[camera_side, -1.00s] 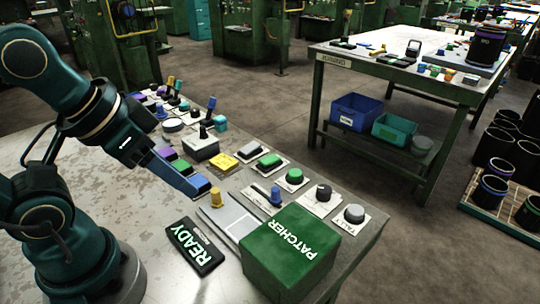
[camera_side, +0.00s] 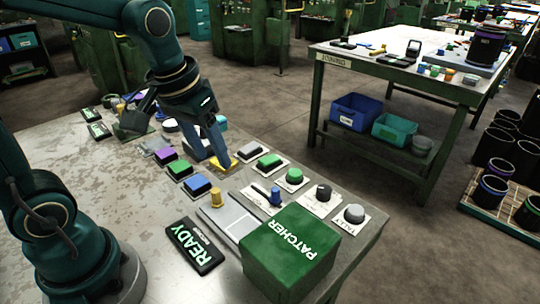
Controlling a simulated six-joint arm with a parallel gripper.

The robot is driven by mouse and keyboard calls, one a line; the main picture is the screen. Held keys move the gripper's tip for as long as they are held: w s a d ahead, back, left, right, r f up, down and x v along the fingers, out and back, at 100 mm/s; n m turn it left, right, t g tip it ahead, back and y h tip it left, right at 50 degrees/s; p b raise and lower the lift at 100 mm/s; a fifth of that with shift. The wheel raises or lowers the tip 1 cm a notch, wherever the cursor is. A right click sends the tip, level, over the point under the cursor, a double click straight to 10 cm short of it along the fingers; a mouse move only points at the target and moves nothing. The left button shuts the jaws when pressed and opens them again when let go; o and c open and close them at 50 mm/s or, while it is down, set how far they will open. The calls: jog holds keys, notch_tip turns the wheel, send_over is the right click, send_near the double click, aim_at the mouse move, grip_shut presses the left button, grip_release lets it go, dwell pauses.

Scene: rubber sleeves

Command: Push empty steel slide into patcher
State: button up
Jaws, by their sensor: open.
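The green box marked PATCHER (camera_side: 290,250) stands at the front right corner of the bench. A flat grey steel slide (camera_side: 238,222) lies at its left side, with a yellow knob (camera_side: 216,198) upright at the slide's far left end. No item shows on the slide. My gripper (camera_side: 212,160) is open, its two blue-grey fingers pointing down beside the yellow pad (camera_side: 226,164), behind the slide and apart from its knob. Whether the fingertips touch anything there is hard to tell.
Blue (camera_side: 197,187), green (camera_side: 180,169) and purple (camera_side: 164,155) buttons line the panel left of my fingers. A black READY sign (camera_side: 194,247) lies left of the slide. Green (camera_side: 294,176) and grey (camera_side: 354,214) knobs stand to the right.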

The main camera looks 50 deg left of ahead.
aim_at(215, 190)
jog(key=a+f+g, duration=0.1)
jog(key=f, duration=0.1)
jog(key=w+a+f+n+g, duration=0.1)
jog(key=f, duration=0.1)
jog(key=w+a+f, duration=0.1)
jog(key=f, duration=0.1)
jog(key=shift+f+n+g, duration=0.1)
jog(key=shift+n+g, duration=0.2)
jog(key=shift+g, duration=0.1)
jog(key=shift+s+a+f, duration=0.1)
jog(key=shift+f, duration=0.45)
jog(key=shift+s+a+f, duration=0.1)
jog(key=shift+f, duration=2.5)
grip_shut()
jog(key=shift+r, duration=0.1)
